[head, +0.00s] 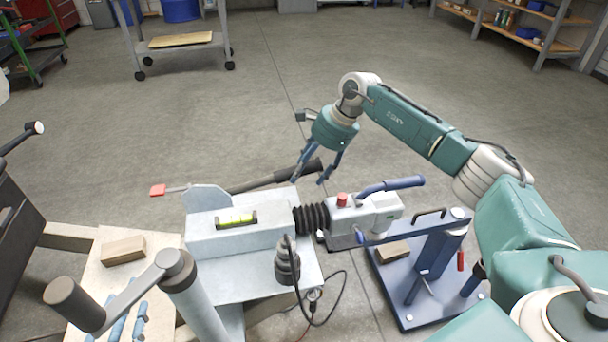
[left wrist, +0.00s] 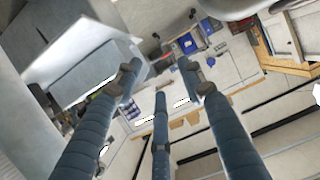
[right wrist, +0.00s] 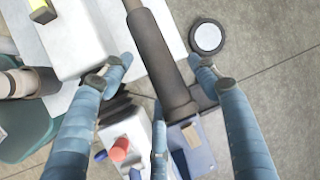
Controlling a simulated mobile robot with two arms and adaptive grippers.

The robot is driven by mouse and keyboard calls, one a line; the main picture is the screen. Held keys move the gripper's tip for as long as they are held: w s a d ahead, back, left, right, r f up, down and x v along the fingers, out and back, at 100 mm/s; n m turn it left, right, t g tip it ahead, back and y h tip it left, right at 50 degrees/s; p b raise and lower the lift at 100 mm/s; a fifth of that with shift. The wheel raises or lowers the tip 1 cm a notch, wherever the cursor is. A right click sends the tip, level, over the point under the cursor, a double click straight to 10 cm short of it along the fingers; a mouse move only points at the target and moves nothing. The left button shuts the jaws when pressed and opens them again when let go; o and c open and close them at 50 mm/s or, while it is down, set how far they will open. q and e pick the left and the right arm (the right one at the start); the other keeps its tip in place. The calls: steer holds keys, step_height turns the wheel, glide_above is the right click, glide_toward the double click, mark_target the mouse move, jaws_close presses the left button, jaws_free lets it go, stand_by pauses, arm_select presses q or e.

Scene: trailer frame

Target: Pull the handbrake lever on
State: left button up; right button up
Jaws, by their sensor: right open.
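The handbrake lever (head: 271,180) is a dark bar with a thick black grip, lying low and nearly flat behind the grey drawbar housing (head: 250,238). In the right wrist view its grip (right wrist: 158,58) runs between my spread fingers. My right gripper (head: 309,180) is open, pointing down over the grip's end from above. Its fingers are on either side of the grip; contact cannot be told. My left gripper (left wrist: 160,90) shows only in the left wrist view, with its fingers apart and nothing between them.
A coupling head with a red button (head: 342,199) and blue handle (head: 391,185) sits right of black bellows (head: 311,217). A blue stand (head: 402,318) is below it. A grey crank post (head: 195,290) rises front left. Open floor lies behind.

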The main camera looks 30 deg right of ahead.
arm_select(q)
steer(key=shift+w+d+r+t+h, duration=0.1)
steer(key=shift+w+r+t, duration=0.15)
steer(key=shift+r, duration=0.3)
steer(key=shift+w+d+r+t+h, duration=0.1)
steer(key=shift+w+r+t, duration=0.1)
steer(key=shift+r+t, duration=0.3)
steer(key=shift+w+d+r+t+h, duration=0.1)
steer(key=shift+w+r+t, duration=0.1)
steer(key=shift+r, duration=0.45)
arm_select(e)
steer(key=shift+w+a+f, duration=0.15)
steer(key=shift+f, duration=0.2)
arm_select(q)
steer(key=shift+a, duration=0.1)
arm_select(e)
jaws_close()
